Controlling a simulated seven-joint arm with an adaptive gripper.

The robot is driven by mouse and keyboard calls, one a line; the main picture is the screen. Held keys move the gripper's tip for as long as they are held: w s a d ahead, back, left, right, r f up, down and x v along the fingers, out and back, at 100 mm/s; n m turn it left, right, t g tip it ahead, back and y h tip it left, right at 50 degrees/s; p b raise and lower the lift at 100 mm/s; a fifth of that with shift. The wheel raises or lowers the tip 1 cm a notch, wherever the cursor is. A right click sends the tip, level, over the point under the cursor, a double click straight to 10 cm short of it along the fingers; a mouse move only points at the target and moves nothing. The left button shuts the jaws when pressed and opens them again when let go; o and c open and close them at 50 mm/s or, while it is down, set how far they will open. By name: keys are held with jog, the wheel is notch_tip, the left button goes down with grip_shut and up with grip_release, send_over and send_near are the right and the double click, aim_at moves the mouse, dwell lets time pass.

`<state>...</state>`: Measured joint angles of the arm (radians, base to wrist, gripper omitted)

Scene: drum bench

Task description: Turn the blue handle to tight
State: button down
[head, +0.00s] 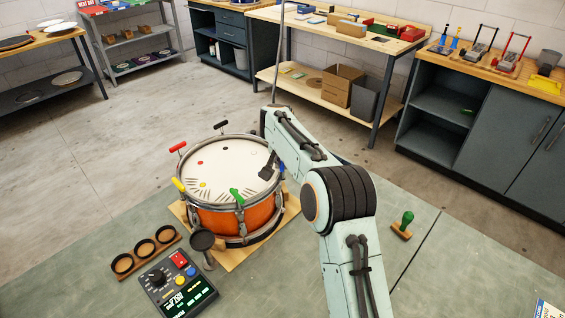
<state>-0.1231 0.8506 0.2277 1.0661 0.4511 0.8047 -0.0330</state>
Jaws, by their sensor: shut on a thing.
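The orange drum (232,219) with a white head stands on a wooden board on the green mat. Handles sit around its rim: red (178,147), black (221,125), yellow (179,185) and green (237,196). The blue handle does not show clearly; my arm covers the drum's right side, where it would be. My gripper (268,167) shows only as a small dark part at the right rim, below my forearm. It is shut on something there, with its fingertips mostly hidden.
A control box (177,285) with a lit display, a three-ring wooden rack (145,251) and a dark round-topped stand (203,242) are in front of the drum. A green-knobbed stamp (405,224) lies right of my arm. The mat left of the drum is clear.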

jog(key=m+h, duration=0.1)
jog(key=m, duration=0.1)
jog(key=m+h, duration=0.1)
jog(key=m, duration=0.2)
jog(key=shift+m+g, duration=0.3)
jog(key=shift+g, duration=0.1)
jog(key=m+g+h, duration=0.1)
jog(key=m, duration=0.3)
jog(key=shift+m, duration=0.4)
jog(key=shift+m+g, duration=0.3)
jog(key=shift+g, duration=0.1)
jog(key=c, duration=1.1)
grip_release()
